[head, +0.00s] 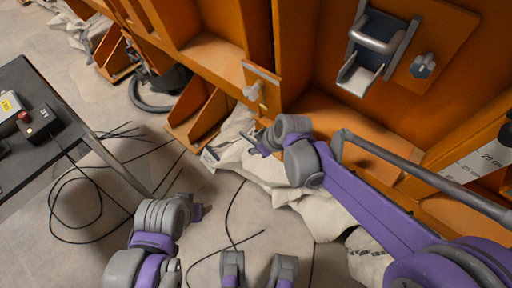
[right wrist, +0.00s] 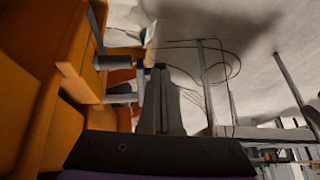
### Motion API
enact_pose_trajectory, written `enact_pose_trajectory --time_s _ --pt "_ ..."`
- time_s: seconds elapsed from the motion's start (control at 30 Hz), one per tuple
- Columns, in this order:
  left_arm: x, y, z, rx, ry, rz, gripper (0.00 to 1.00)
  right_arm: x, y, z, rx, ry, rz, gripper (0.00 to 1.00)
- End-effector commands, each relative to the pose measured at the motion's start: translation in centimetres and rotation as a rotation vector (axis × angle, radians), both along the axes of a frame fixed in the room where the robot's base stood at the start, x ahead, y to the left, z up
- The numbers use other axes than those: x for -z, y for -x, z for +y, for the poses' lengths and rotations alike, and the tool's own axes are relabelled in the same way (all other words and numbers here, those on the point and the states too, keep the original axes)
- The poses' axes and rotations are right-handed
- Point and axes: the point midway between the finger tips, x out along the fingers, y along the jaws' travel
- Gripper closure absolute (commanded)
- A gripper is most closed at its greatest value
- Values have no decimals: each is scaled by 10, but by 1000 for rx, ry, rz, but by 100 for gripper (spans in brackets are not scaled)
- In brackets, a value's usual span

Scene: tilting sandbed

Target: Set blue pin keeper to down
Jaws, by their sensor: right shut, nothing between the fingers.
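A larger grey bracket with a lowered flap (head: 358,78) is at the upper right. My right gripper (head: 257,147) is below the small fitting, partly hidden by its wrist. In the right wrist view its fingers (right wrist: 160,70) are shut and empty, beside grey bars (right wrist: 115,62). My left gripper (head: 200,212) is low at left, its jaws unclear.
The orange frame (head: 215,55) fills the top and right. Pale sacks (head: 265,175) lie along its foot. A dark table (head: 35,85) with a control box stands at left. Black cables (head: 90,195) cross the floor. A grey rail (head: 420,175) runs near my right arm.

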Motion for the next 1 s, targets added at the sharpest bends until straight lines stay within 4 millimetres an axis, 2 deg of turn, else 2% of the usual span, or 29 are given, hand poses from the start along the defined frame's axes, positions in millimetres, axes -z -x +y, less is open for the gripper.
enact_pose_trajectory --time_s 1.0 --pt "6 0 0 0 0 2 32 10 0 -3 0 0 0 100"
